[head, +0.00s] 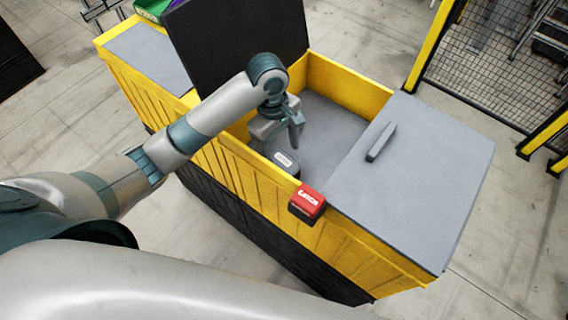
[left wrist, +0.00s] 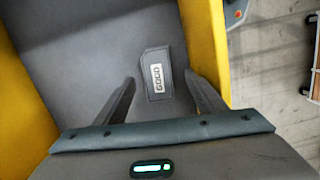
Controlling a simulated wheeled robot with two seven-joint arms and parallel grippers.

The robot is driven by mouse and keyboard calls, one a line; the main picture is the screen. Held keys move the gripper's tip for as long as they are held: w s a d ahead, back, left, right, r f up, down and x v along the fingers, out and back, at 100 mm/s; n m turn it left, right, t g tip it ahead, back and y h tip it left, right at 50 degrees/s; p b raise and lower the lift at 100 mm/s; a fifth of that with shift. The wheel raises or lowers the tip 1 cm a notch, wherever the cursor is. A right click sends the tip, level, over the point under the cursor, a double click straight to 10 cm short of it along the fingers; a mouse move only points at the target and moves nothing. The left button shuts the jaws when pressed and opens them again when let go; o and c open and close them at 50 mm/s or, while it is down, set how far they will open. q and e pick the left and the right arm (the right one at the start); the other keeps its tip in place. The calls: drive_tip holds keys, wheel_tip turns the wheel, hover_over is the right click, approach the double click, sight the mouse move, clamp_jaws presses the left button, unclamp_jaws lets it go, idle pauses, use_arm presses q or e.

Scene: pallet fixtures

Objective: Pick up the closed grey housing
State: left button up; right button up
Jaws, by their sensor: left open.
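The grey housing (head: 287,163) sits on the grey floor of the yellow container, close to its near wall. It is a small dark grey block with a pale label on top. In the left wrist view the housing (left wrist: 156,88) lies ahead of the fingertips, between their lines. My left gripper (head: 277,147) is open and empty, pointing down into the container just above and behind the housing. It also shows in the left wrist view (left wrist: 160,80), with a finger on each side. My right gripper is not in view.
The yellow container's near wall (head: 262,180) stands close to the housing. A red-topped box (head: 307,203) is fixed at that wall. A grey cover with a dark handle (head: 381,142) lies to the right. A dark upright panel (head: 240,40) stands behind the gripper.

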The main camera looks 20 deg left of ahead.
sight(284, 160)
use_arm(q)
drive_tip(key=shift+f, duration=0.5)
drive_tip(key=shift+w+d+f, duration=0.1)
drive_tip(key=shift+d+f, duration=0.05)
drive_tip(key=shift+f, duration=1.15)
drive_tip(key=shift+d+f, duration=0.15)
drive_tip(key=shift+f, duration=1.15)
drive_tip(key=c, duration=1.3)
